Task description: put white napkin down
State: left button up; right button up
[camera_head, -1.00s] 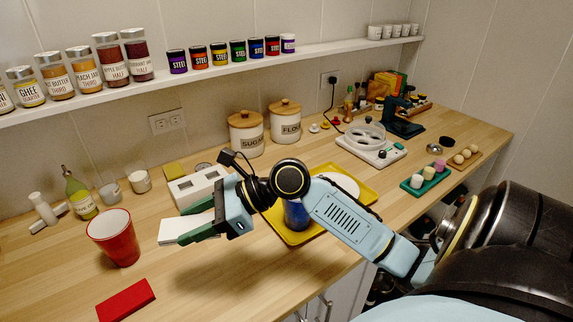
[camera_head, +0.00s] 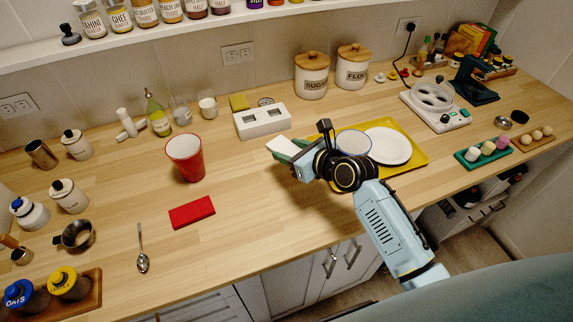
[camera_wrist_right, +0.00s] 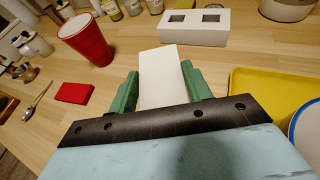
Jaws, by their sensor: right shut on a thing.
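The white napkin (camera_head: 283,146) is a flat white block held in my right gripper (camera_head: 287,153). In the right wrist view, the white napkin (camera_wrist_right: 160,68) sticks out forward between the two green fingers of the right gripper (camera_wrist_right: 162,88), which are shut on its sides. It is over the wooden counter, between the red cup and the yellow tray; whether it touches the counter is hard to tell. My left gripper is not in view.
A red cup (camera_head: 185,158) and a red folded block (camera_head: 192,212) stand to the left. A white two-slot box (camera_head: 262,120) is behind the gripper. A yellow tray (camera_head: 417,158) with a white plate (camera_head: 388,146) and a blue-rimmed bowl is at right. The front middle counter is clear.

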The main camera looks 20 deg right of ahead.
jog(key=b, duration=0.1)
send_over(291, 180)
notch_tip(291, 180, down, 5)
jog(key=shift+f, duration=0.15)
jog(key=shift+f+b, duration=0.85)
jog(key=shift+f, duration=1.25)
jog(key=shift+f, duration=0.1)
jog(key=o, duration=0.9)
jog(key=shift+o, duration=0.2)
